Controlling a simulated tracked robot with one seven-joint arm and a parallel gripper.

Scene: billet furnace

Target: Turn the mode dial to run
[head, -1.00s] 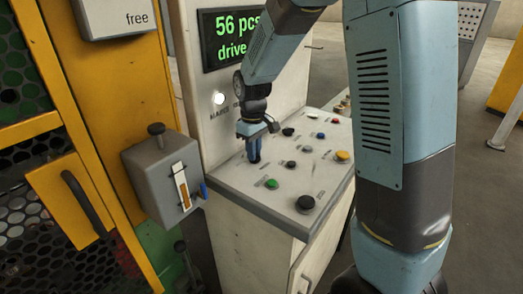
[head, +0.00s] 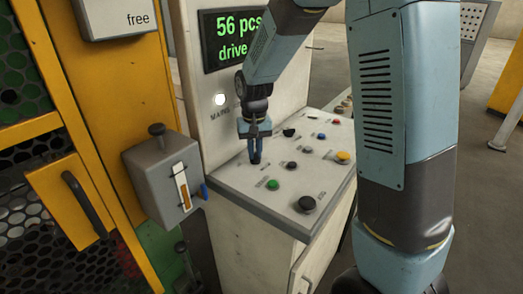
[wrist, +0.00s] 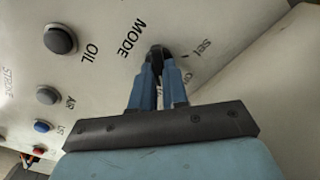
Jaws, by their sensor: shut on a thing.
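The mode dial (wrist: 155,52) is a dark knob on the pale sloping panel, beside the printed word MODE. My gripper (wrist: 160,72) is shut on it, with one blue finger on each side. The label SET stands to the right of the dial; another label is partly hidden by the right finger. In the head view my gripper (head: 256,158) points down at the left back part of the panel (head: 232,186), and its fingers hide the dial. I cannot tell which label the dial points to.
Close by on the panel are the OIL knob (wrist: 61,39), a green button (head: 272,184), a black knob (head: 306,203) and a yellow button (head: 343,157). A grey box with a lever (head: 162,180) stands left of the panel. A screen (head: 236,38) reads 56 pcs.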

